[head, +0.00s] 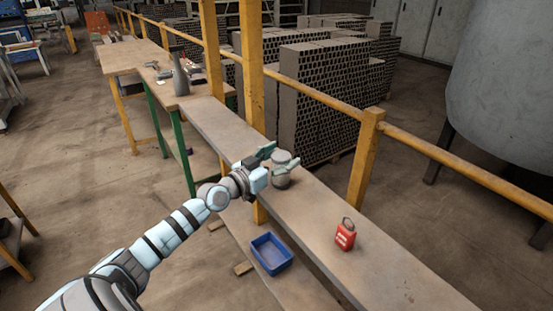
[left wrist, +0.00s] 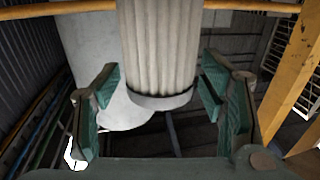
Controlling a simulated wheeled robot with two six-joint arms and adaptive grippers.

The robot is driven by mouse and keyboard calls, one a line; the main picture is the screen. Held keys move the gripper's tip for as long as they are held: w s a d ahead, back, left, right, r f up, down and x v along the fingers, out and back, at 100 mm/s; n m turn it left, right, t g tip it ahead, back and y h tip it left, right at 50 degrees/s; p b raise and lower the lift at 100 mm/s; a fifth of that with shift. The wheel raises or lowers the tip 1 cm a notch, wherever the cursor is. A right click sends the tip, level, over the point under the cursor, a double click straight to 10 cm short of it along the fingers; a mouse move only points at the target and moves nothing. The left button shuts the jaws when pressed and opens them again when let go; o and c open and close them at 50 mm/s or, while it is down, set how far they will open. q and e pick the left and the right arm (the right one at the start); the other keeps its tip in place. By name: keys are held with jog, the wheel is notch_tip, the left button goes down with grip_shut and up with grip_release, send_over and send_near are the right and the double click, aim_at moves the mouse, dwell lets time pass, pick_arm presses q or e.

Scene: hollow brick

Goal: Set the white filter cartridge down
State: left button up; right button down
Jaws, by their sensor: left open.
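The white filter cartridge (head: 281,178) appears upright over the far side of the narrow bench (head: 395,264); my gripper partly covers it. In the left wrist view the cartridge (left wrist: 160,45) shows a pleated pale side and a grey end rim; its other end is out of frame. My left gripper (head: 279,160) is at the cartridge, with one finger on each side. In the left wrist view the gripper's (left wrist: 160,95) green-padded fingers are spread, with a visible gap on both sides of the cartridge. The contact between its base and the bench is hard to see. My right gripper is not in view.
A red tag-like item (head: 345,238) with a dark loop stands on the bench to the right. A blue bin (head: 271,254) sits on a lower shelf. A yellow rail (head: 440,155) with posts runs behind the bench.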

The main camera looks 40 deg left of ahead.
pick_arm(q)
jog(key=shift+r+p, duration=0.3)
jog(key=s+a+p, duration=0.1)
jog(key=s+p, duration=0.4)
jog(key=s, duration=0.6)
jog(key=s+a+f+n+g+y, duration=0.1)
jog(key=s+a+f+g, duration=0.3)
jog(key=f, duration=0.6)
jog(key=s+d+f+g+y, duration=0.1)
jog(key=s+f+y, duration=0.1)
jog(key=s+f, duration=0.65)
jog(key=s+a+f+n+g+y, duration=0.1)
jog(key=s+a+f+g, duration=0.15)
jog(key=f, duration=1.05)
jog(key=s+d+f+g, duration=0.4)
jog(key=s+d+f, duration=0.5)
jog(key=s, duration=0.3)
jog(key=s+d+f+m+g+h, duration=0.1)
jog(key=s+d+f+g, duration=0.4)
jog(key=s+d+f, duration=0.5)
jog(key=s+d, duration=0.2)
jog(key=shift+d+h, duration=0.3)
jog(key=shift+s, duration=0.1)
